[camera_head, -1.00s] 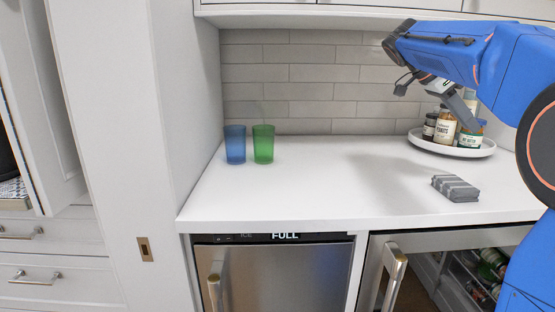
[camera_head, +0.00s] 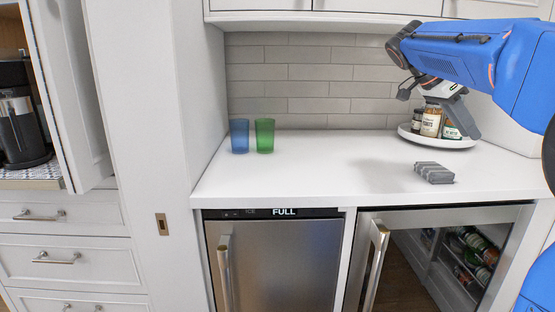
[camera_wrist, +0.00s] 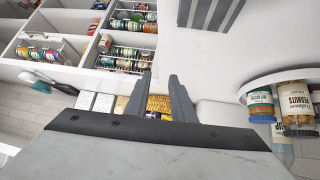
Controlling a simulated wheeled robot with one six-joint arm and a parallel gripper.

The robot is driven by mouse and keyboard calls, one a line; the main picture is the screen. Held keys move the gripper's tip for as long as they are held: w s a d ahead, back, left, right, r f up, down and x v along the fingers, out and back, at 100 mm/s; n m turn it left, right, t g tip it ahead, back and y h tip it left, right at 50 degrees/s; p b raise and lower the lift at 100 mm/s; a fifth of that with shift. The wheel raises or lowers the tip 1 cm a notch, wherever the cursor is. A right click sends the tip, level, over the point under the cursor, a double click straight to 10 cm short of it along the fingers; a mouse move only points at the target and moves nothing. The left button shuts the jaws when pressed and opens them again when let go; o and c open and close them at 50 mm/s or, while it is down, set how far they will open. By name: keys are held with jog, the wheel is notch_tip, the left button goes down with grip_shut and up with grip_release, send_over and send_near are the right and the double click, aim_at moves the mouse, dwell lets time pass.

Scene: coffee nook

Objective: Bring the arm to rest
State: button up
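My gripper (camera_head: 474,132) hangs at the end of my raised blue arm at the right of the head view, in front of the jar tray. In the wrist view its two dark grey fingers (camera_wrist: 160,75) stand apart with a gap between them. Nothing is held in the gap; jars and packets show behind it. The gripper is not seen touching anything. Part of the arm runs out of the head view at the right.
A round white tray (camera_head: 466,143) with several jars stands at the counter's back right. A grey striped block (camera_head: 433,173) lies nearer the front. Blue (camera_head: 239,136) and green (camera_head: 264,136) cups stand at the left. A drinks fridge (camera_head: 380,262) is below; the counter's middle is clear.

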jog(key=s+a+f+n+t+y, duration=0.2)
jog(key=s+a+f+n, duration=0.4)
jog(key=s+f, duration=0.3)
jog(key=s+a+f+n+t+y, duration=0.2)
jog(key=s+a+f+n, duration=0.4)
jog(key=s+f, duration=0.3)
jog(key=s+a+f+n+t+y, duration=0.2)
jog(key=s+a+f+n+y, duration=0.2)
jog(key=s+f, duration=0.5)
notch_tip(320, 180, down, 5)
jog(key=a+n, duration=0.2)
jog(key=shift+s+a+f+n, duration=0.2)
jog(key=shift+a+n, duration=0.05)
jog(key=shift+n, duration=0.15)
